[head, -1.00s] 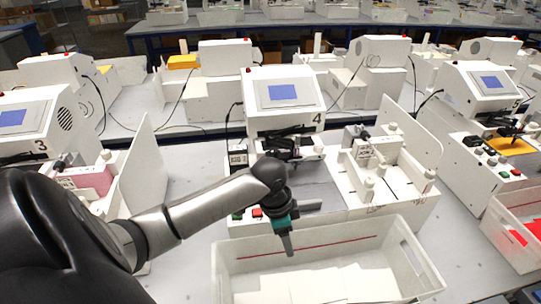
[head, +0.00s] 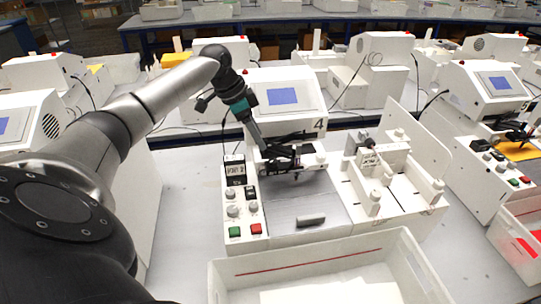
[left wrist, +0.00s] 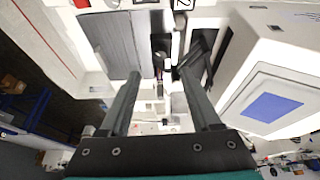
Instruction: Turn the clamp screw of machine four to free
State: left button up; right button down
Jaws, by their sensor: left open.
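Machine four (head: 285,77) stands in the middle of the head view, with a blue screen and a "4" on its front. Its dark pen carriage (head: 290,150) sits below the screen, over the grey plate (head: 290,205). My left gripper (head: 261,147) points down at the left end of this carriage. In the left wrist view its two fingers (left wrist: 160,74) are apart, with dark carriage parts between and beyond their tips. I cannot clearly pick out the clamp screw; the fingers and dark parts crowd that spot. My right gripper is not in view.
A grey bar (head: 312,219) lies on the plate. Knobs and green and red buttons (head: 245,230) line the left panel. A white fixture with posts (head: 392,175) stands right. A white bin (head: 230,272) is in front. Machine five's screen (head: 502,82) shows at right.

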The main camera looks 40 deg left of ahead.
aim_at(272, 161)
pick_arm(q)
jog(key=x, duration=0.9)
jog(key=shift+c, duration=0.4)
grip_shut()
